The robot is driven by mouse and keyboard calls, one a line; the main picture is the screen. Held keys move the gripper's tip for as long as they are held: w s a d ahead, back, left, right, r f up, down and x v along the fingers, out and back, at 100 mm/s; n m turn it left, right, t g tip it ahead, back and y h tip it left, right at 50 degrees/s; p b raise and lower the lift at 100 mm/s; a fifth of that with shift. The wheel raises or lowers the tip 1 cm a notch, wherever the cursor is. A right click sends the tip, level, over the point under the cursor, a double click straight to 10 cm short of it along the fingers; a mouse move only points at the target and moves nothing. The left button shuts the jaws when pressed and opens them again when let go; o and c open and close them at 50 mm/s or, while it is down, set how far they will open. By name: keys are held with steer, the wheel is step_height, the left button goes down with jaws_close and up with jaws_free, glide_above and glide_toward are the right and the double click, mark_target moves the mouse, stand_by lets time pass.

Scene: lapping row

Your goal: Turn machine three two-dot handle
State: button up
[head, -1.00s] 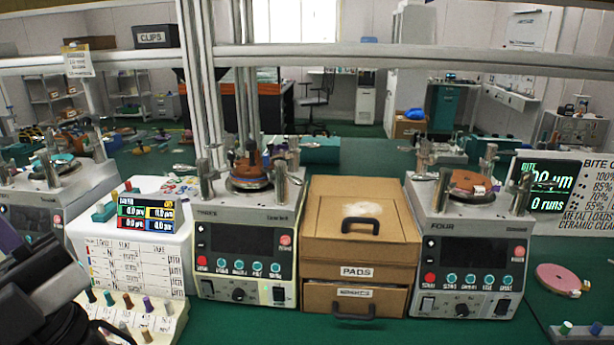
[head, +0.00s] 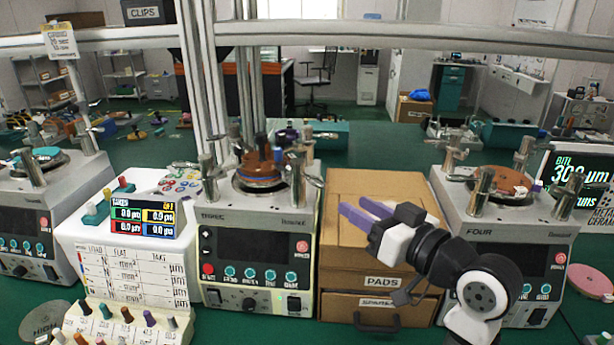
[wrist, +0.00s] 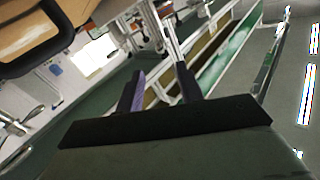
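Machine three (head: 258,240) stands in the middle of the head view, with a dark screen and a row of teal buttons. A round lap plate (head: 262,184) with a copper-brown piece sits on top. Metal posts with side levers stand around it, a left post (head: 208,175) and a right post (head: 298,185) among them. The dot marks are too small to make out, so I cannot tell which handle has two dots. My gripper (head: 352,203) is open and empty, its purple fingers apart, in front of the cardboard box right of machine three. The wrist view shows both fingers (wrist: 160,72) apart.
The cardboard pads box (head: 350,262) stands between machine three and machine four (head: 510,250). A white readout unit (head: 120,255) and a rack of coloured pegs (head: 125,325) are left of machine three. A metal rail (head: 400,36) crosses above the bench.

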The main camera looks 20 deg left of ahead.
mark_target(310, 179)
steer(key=x, duration=1.3)
steer(key=shift+p, duration=0.4)
steer(key=shift+d, duration=0.1)
steer(key=shift+s, duration=0.1)
jaws_close()
